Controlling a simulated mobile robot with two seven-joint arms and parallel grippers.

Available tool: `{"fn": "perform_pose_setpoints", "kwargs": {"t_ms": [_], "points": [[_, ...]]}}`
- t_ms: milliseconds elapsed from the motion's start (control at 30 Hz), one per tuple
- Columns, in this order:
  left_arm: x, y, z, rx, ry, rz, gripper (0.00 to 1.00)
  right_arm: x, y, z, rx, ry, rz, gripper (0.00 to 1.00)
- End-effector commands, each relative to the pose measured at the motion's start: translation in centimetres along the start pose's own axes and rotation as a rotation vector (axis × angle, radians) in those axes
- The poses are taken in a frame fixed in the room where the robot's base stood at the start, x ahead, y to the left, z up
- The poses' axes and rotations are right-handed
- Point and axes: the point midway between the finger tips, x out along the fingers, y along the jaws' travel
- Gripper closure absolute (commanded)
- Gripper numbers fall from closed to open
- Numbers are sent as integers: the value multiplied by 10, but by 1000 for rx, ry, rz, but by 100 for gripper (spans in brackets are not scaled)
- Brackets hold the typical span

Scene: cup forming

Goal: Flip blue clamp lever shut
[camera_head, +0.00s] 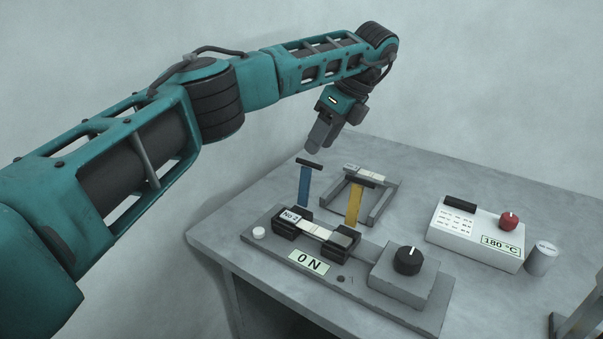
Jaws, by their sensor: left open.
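The blue clamp lever (304,186) stands upright at the left end of the clamp fixture (270,249), with a dark crossbar on top. Its foot is at the dark clamp block labelled No 2 (291,220). A yellow lever (353,205) stands upright at the other dark block (338,243). A pale strip (313,231) lies between the two blocks. My left gripper (320,147) is open and empty, pointing down above and slightly right of the blue lever's crossbar, apart from it. My right gripper is not in view.
A grey frame (385,203) stands behind the levers. The fixture carries a 0 N display (309,262) and a black knob (408,260). A white 180 °C control box (475,236) with a red knob and a grey cylinder (541,259) stand at right.

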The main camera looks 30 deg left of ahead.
Motion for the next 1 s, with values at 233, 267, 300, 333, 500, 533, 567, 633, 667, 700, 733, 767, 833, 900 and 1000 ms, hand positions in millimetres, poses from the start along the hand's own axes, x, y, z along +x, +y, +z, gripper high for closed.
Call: {"fn": "perform_pose_setpoints", "kwargs": {"t_ms": [233,267,300,333,500,533,567,633,667,700,733,767,833,900,1000], "points": [[56,1,0,1,-1,3,55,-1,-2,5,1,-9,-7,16],[61,0,0,0,-1,3,55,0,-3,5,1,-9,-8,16],[68,1,0,0,-1,4,55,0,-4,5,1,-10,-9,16],[73,1,0,1,-1,4,55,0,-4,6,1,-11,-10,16],[92,0,0,0,0,2,55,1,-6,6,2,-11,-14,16],[94,0,0,0,0,2,55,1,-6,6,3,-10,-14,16],[95,0,0,1,0,1,55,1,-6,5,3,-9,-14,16],[97,0,0,1,0,0,55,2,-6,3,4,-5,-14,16],[98,0,0,1,0,0,55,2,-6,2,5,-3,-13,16],[98,0,0,1,0,0,55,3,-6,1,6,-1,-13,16],[98,0,0,1,0,0,55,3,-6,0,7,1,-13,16],[98,0,0,1,0,0,55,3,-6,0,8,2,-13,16],[98,0,0,1,0,0,55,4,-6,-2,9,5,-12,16],[98,0,0,1,0,0,55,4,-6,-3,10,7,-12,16],[98,0,0,0,0,0,65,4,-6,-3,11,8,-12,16]]}}
